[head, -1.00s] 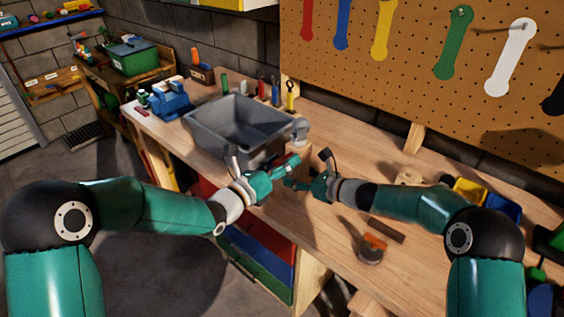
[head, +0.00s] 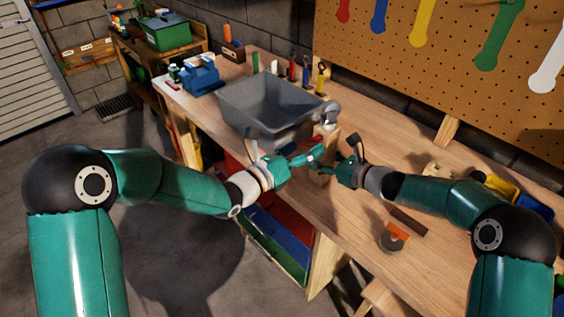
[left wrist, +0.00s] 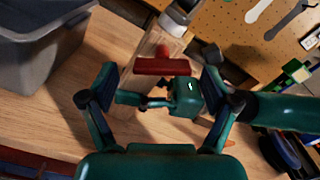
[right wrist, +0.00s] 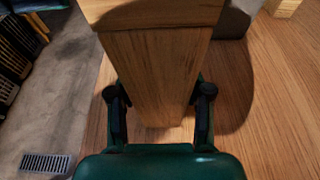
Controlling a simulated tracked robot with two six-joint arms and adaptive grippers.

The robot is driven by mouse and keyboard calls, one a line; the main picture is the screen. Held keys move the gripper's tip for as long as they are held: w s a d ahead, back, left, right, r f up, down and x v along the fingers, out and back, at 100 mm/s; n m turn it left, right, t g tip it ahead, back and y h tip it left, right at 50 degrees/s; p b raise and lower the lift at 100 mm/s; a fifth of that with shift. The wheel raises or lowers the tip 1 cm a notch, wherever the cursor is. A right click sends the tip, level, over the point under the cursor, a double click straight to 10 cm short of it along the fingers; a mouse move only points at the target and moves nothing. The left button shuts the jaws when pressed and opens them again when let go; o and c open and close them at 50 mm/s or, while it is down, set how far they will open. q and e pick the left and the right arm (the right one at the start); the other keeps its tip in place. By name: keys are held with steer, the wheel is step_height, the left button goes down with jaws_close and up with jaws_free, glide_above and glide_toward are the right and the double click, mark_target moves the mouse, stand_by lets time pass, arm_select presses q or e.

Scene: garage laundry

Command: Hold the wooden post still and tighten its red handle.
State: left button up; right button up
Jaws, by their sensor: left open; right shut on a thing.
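The wooden post (head: 330,142) stands upright on the bench, with a grey metal part (head: 329,115) at its top. Its red handle (left wrist: 162,66) shows as a crossbar in the left wrist view. My left gripper (head: 319,155) is open; in its wrist view the handle lies between the fingertips with a gap on each side. My right gripper (head: 322,170) is shut on the post, whose wood (right wrist: 155,75) fills the space between its fingers. The handle is mostly hidden in the head view.
A grey bin (head: 262,125) stands on the workbench (head: 345,215), left of the post and close to it. An orange-and-grey tool (head: 394,238) and a dark bar lie at the front right. Yellow and blue bins (head: 522,207) stand farther right.

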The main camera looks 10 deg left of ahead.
arm_select(q)
steer(key=v, duration=1)
steer(key=shift+f, duration=0.1)
steer(key=shift+d, duration=0.1)
arm_select(e)
steer(key=o, duration=1.5)
